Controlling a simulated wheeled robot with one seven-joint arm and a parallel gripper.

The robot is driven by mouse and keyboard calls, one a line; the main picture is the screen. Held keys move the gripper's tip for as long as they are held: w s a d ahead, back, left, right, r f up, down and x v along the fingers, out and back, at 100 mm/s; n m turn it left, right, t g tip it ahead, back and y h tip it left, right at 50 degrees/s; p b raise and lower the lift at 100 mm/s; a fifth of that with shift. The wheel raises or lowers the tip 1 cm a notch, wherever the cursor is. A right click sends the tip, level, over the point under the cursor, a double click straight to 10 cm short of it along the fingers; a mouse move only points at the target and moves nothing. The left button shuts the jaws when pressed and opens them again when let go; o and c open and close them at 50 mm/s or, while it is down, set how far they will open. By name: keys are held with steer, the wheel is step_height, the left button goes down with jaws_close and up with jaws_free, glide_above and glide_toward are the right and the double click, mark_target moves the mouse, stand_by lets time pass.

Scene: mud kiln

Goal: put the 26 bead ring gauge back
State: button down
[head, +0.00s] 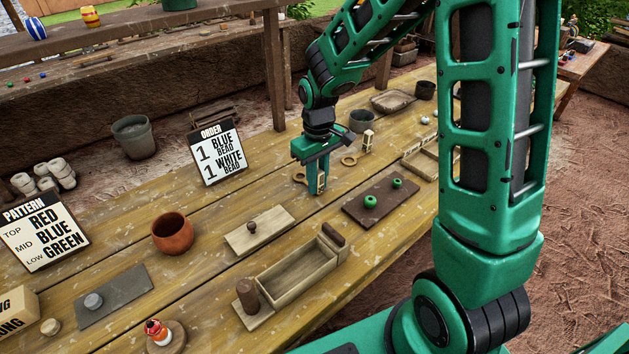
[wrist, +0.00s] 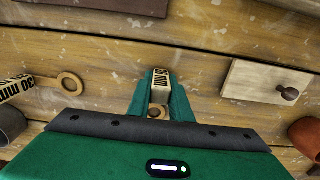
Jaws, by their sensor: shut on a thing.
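My gripper (head: 314,186) points down over the middle of the wooden table and is shut on a ring gauge. The held gauge has a pale upright block (wrist: 159,80) with dark lettering. The lettering is partly cut off, so I cannot read its number for sure. Its tan ring (head: 299,178) sticks out on the far left side of the fingers in the head view. I cannot tell whether it touches the table. A second gauge, marked 30 mm (wrist: 20,88), stands to the right in the head view (head: 367,141), its ring (head: 349,160) towards my gripper.
A lidded wooden board with a knob (head: 262,236) lies left of my gripper. A dark board with green beads (head: 380,203) lies to the right. An open wooden box (head: 300,272) is in front. A grey cup (head: 362,121) stands behind. An order sign (head: 216,152) stands back left.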

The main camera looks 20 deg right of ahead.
steer(key=shift+f, duration=0.1)
steer(key=c, duration=1.6)
jaws_free()
step_height(320, 180, up, 12)
steer(key=shift+r, duration=0.15)
steer(key=s+d+m, duration=0.3)
steer(key=s+d, duration=0.2)
steer(key=s, duration=0.4)
steer(key=s+d+m, duration=0.3)
steer(key=s+d, duration=0.2)
steer(key=s, duration=0.4)
steer(key=s+d+r+m, duration=0.1)
steer(key=s+d+m, duration=0.3)
steer(key=s, duration=0.5)
steer(key=shift+s+d, duration=0.2)
steer(key=shift+d, duration=0.25)
steer(key=shift+s+d, duration=0.2)
steer(key=shift+d, duration=0.25)
